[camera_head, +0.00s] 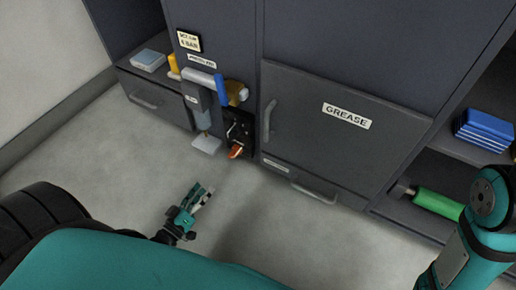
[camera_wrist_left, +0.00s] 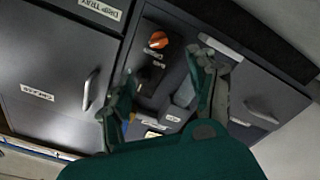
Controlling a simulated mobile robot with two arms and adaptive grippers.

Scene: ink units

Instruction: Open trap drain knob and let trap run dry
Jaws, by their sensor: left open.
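A small orange knob (camera_head: 236,151) sits low on a black panel (camera_head: 240,126) on the dark cabinet front. It also shows in the left wrist view (camera_wrist_left: 158,40). To its left in the head view, a grey trap unit (camera_head: 195,97) with a clear lower part hangs above a small pale tray (camera_head: 207,144). My left gripper (camera_head: 203,193) is open and empty, below and to the left of the knob in the head view and apart from it. In the left wrist view its fingers (camera_wrist_left: 168,72) spread below the knob. My right gripper is out of view.
A GREASE door (camera_head: 345,120) with handles is to the right. A green cylinder (camera_head: 437,202) and blue boxes (camera_head: 485,130) lie on right shelves. The grey floor (camera_head: 110,160) before the cabinet is clear.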

